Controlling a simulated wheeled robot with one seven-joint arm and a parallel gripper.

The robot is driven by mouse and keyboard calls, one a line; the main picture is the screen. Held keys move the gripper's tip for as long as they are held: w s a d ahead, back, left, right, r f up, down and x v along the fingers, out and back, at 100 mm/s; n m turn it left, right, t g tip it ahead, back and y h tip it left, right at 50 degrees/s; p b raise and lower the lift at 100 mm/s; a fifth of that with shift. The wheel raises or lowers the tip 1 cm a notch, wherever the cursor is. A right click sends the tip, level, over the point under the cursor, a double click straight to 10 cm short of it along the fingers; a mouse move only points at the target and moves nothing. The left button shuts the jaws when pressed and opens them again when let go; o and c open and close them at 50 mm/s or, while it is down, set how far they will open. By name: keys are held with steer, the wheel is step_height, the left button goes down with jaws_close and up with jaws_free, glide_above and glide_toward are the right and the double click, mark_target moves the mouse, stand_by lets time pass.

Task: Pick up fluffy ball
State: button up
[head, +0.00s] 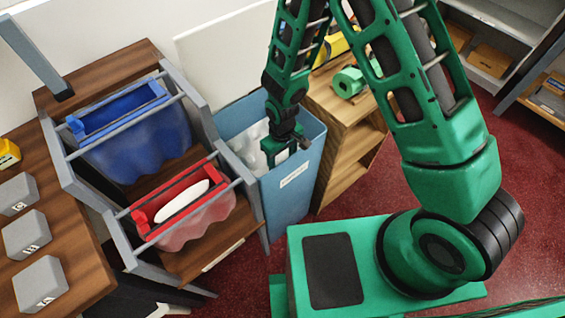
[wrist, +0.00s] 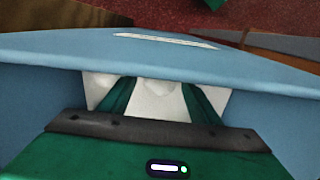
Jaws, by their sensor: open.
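I cannot clearly pick out a fluffy ball. Whitish, lumpy contents (head: 248,143) lie inside the blue bin (head: 293,185) in the head view. My gripper (head: 284,150) points down into the bin's mouth, beside these contents. In the wrist view, the gripper (wrist: 158,98) has its two green fingers apart. A pale rounded shape (wrist: 155,86) shows between them against white material, near the bin wall (wrist: 160,62). I cannot tell whether the fingers touch it. Nothing is visibly held.
Left of the bin stands a grey-framed rack with a blue bag (head: 140,142) and a red-rimmed bag (head: 205,218) holding a white oblong thing. Grey blocks (head: 28,235) sit on a wooden counter.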

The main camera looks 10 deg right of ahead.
steer(key=shift+c, duration=0.6)
steer(key=c, duration=0.6)
steer(key=shift+c, duration=0.2)
steer(key=shift+r, duration=0.1)
